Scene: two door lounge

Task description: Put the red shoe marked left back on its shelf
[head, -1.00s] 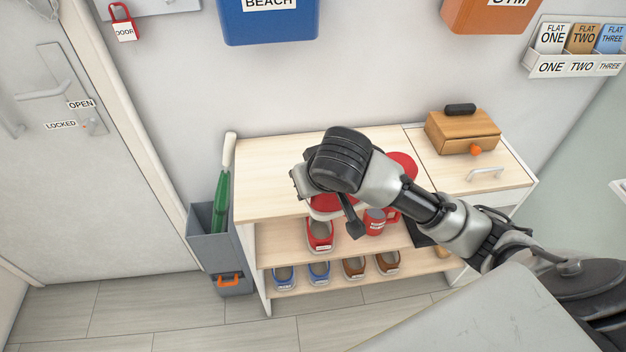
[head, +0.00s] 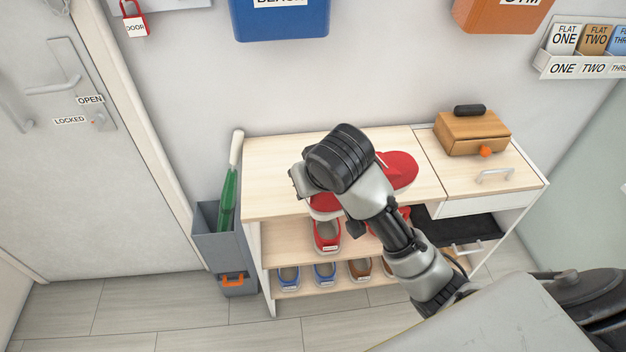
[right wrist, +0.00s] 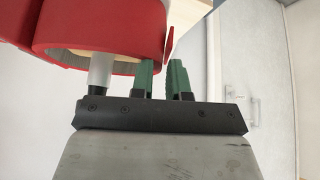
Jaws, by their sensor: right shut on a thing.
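A red shoe with a white sole (head: 323,207) shows below my right wrist, in front of the bench top's front edge. Its marking is not visible. In the right wrist view the red shoe (right wrist: 100,28) fills the upper left, close to the green fingers of my right gripper (right wrist: 164,70). The gripper is shut on it; the grip itself is partly hidden, and the wrist hides the fingers in the head view. Another red shoe (head: 327,236) stands on the upper shelf (head: 285,245) below the bench top, its label too small to read. My left gripper is not in view.
A red cap-like thing (head: 400,170) lies on the bench top (head: 275,180), right of my wrist. Blue shoes (head: 288,277) and brown shoes (head: 360,269) stand on the lower shelf. A grey umbrella bin (head: 220,245) stands left of the bench. Upper shelf room left of the red shoe is bare.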

